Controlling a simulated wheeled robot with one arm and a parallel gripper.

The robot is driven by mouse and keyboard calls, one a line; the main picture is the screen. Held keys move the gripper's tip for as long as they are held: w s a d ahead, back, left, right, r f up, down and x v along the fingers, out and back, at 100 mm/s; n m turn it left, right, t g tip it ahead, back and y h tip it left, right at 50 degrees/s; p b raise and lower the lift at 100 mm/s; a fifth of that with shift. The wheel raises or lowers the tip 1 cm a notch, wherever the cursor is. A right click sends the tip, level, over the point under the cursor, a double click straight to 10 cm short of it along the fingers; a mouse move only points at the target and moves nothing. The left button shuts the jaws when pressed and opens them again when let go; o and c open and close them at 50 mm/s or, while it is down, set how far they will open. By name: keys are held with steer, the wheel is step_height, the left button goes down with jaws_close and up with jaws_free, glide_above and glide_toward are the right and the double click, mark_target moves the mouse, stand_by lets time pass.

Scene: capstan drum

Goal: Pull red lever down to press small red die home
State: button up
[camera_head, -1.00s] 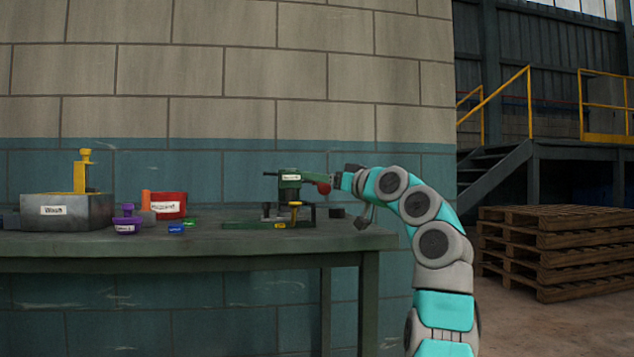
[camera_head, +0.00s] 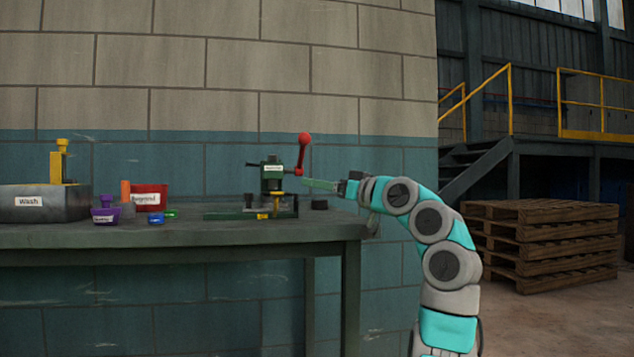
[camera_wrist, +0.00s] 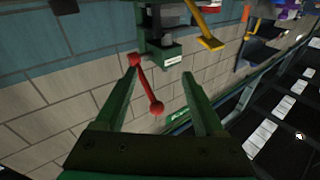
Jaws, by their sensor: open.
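The red lever (camera_head: 303,152) stands up with its ball knob on top, at the right side of the green press (camera_head: 272,177) on the bench. My gripper (camera_head: 308,183) is open, with its green fingers just right of the press and below the knob. In the wrist view, the lever (camera_wrist: 146,86) shows between the two fingertips of my gripper (camera_wrist: 160,78), with the knob toward the palm; I see no finger shut on it. I cannot make out the small red die; the press base is too small and partly hidden.
The green bench (camera_head: 180,236) carries a grey box labelled Wash (camera_head: 40,203), a red bin (camera_head: 150,198), a purple part (camera_head: 104,212) and a small blue part (camera_head: 156,218) at left. Wooden pallets (camera_head: 540,245) stand far right.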

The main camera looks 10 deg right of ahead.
steer(key=shift+s+d+f, duration=0.1)
steer(key=shift+s+f, duration=0.1)
steer(key=shift+s, duration=0.05)
stand_by(0.3)
steer(key=shift+v, duration=3.9)
